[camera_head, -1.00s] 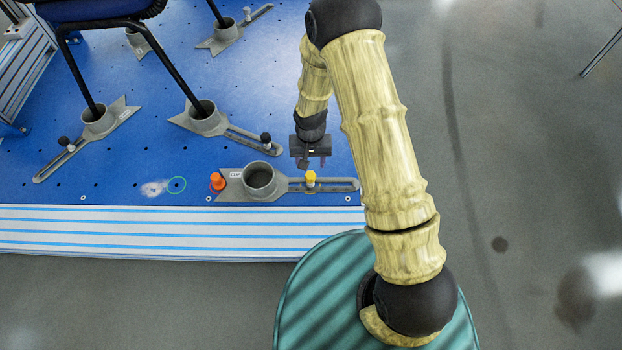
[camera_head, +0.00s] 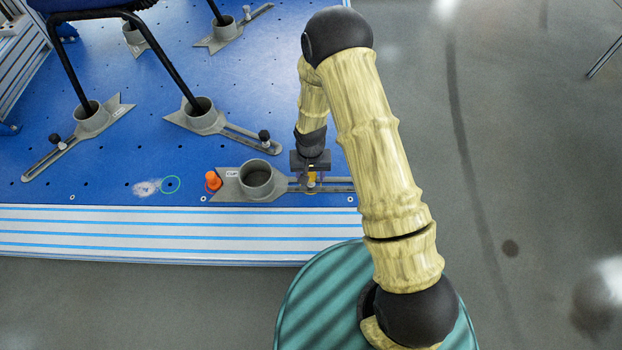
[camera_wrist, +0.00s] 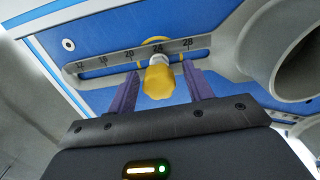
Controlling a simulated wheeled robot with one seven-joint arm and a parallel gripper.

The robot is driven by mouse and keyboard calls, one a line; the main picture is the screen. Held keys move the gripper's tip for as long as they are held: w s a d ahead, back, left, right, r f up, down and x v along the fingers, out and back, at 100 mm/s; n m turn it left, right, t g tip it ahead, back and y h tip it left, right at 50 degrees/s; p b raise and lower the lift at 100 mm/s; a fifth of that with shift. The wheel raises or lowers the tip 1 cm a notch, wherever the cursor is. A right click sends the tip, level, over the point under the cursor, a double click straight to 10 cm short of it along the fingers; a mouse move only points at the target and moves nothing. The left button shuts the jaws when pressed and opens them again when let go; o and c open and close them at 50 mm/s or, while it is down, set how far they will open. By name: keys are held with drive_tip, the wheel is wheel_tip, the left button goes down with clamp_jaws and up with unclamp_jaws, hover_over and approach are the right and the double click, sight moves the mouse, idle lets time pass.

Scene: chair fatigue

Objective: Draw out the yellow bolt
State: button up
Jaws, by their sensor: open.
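The yellow bolt (camera_wrist: 158,80) stands in the slot of a grey clamp's ruled arm, by the mark 24, in the wrist view. Its knob faces the camera. My gripper (camera_wrist: 158,92) is open, with one purple finger on each side of the knob and a visible gap on both sides. In the head view my gripper (camera_head: 311,178) is over the clamp arm and partly hides the yellow bolt (camera_head: 311,177). The grey clamp (camera_head: 232,187) lies on the blue board near its front edge, with an empty round cup (camera_head: 257,178).
An orange bolt (camera_head: 213,181) stands at the clamp's left end. Other clamps hold the chair's black legs (camera_head: 165,60) behind. The cup wall (camera_wrist: 250,50) rises right of the fingers in the wrist view.

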drive_tip(key=shift+d, duration=0.1)
drive_tip(key=c, duration=0.9)
drive_tip(key=shift+o, duration=0.2)
drive_tip(key=shift+r+p, duration=2.55)
drive_tip(key=shift+r, duration=0.1)
drive_tip(key=shift+r+p, duration=2)
